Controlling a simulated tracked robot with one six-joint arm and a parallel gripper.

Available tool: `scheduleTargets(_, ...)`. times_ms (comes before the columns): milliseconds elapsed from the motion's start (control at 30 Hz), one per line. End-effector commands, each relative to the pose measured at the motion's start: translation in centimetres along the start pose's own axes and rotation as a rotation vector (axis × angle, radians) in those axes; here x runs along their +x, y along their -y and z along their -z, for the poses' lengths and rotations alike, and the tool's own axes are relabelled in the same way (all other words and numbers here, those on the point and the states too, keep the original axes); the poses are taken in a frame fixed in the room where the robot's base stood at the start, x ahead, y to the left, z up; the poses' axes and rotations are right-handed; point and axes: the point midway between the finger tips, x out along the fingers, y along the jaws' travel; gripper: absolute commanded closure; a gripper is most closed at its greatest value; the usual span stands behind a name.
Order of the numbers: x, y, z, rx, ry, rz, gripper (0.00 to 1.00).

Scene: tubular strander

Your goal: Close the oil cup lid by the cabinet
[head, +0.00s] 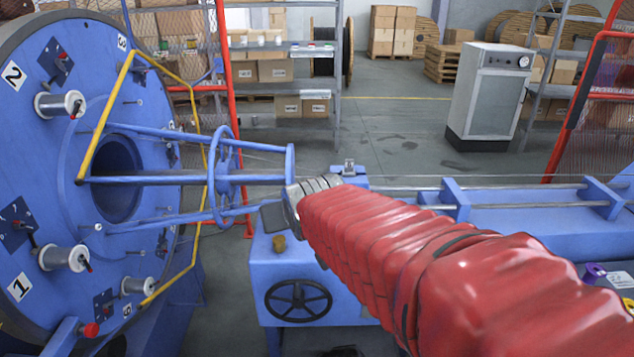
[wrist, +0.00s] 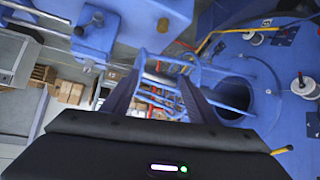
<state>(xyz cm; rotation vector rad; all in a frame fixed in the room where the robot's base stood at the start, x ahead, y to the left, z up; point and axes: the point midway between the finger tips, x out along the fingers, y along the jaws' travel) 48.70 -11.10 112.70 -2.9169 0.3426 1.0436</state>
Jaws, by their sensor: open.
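A small metal fitting (head: 349,167), which may be the oil cup, stands on the blue block behind my wrist; whether its lid is up I cannot tell. A similar small fitting shows at the upper left of the wrist view (wrist: 97,20). A brass knob-like part (head: 279,243) sits on the blue handwheel cabinet (head: 262,275), and a brass part also shows in the wrist view (wrist: 163,24). My gripper (wrist: 160,82) is open and empty, its two dark fingers apart, pointing toward the blue strander frame. In the head view my red-sleeved arm hides part of the cabinet.
The large blue disc (head: 35,150) with spools stands at left, with a blue tubular cage (head: 222,178) reaching right. Yellow and red guard bars stand nearby. A blue rail (head: 520,220) runs right. A grey cabinet (head: 490,95) stands behind on open floor.

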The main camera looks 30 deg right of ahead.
Motion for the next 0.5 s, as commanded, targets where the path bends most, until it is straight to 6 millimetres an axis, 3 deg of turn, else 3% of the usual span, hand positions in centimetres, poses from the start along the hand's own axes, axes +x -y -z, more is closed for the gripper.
scheduleTargets(200, -5.4, 3.8, -5.6, -0.044, 0.142, 0.069, 0.47)
scheduleTargets(500, -12.0, 6.8, -13.8, -0.114, 0.333, 0.156, 0.47)
